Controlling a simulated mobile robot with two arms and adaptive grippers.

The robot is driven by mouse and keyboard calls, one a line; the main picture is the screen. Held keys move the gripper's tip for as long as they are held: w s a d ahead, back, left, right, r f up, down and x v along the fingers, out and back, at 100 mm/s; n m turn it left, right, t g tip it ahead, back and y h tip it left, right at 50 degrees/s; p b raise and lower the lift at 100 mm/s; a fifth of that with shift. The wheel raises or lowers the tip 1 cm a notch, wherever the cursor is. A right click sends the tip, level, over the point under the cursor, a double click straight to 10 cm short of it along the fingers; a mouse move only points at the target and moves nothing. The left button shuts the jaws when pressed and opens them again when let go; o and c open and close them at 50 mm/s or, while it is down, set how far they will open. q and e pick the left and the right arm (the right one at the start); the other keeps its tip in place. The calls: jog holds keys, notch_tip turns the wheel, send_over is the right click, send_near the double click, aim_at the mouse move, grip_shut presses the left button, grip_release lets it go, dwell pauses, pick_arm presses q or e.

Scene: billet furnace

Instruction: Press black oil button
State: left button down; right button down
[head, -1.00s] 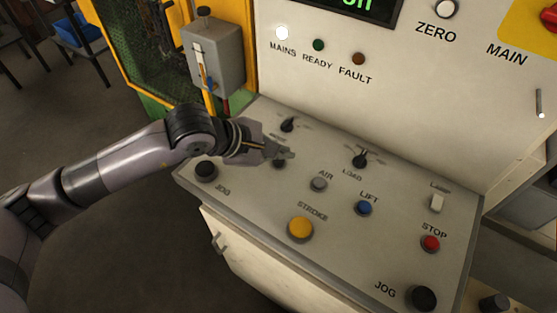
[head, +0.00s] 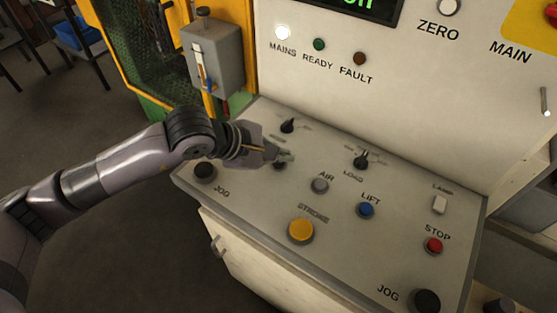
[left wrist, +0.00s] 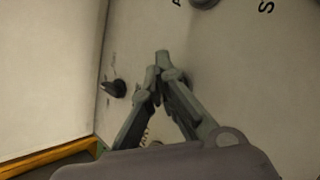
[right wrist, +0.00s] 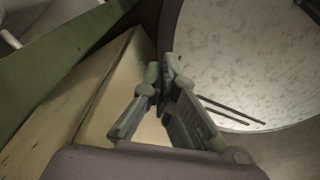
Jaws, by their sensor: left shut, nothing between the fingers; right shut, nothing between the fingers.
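The dark round button (head: 279,165) sits on the sloped grey panel (head: 262,205), left of the AIR button, and my gripper partly covers it. Its label is mostly hidden, so I cannot read it as OIL. My left gripper (head: 288,155) is shut and empty, its fingertips right over or beside this button; I cannot tell whether they touch it. In the left wrist view the shut fingertips (left wrist: 160,68) are in front of the panel, and the button is not clearly seen. My right gripper (right wrist: 168,68) is shut and empty, away from the panel.
Black JOG buttons stand at the panel's left (head: 205,171) and right (head: 426,301) corners. Nearby are a black knob (head: 288,125), the LOAD knob (head: 361,160), grey AIR button (head: 320,185), blue LIFT (head: 366,210), yellow STROKE (head: 301,230) and red STOP (head: 434,245).

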aim_at(279, 164)
pick_arm(q)
jog(key=shift+f+b, duration=0.3)
jog(key=shift+b, duration=0.1)
dwell(0.6)
jog(key=shift+r, duration=0.85)
jog(key=shift+r+p, duration=1.05)
jog(key=shift+r, duration=1.5)
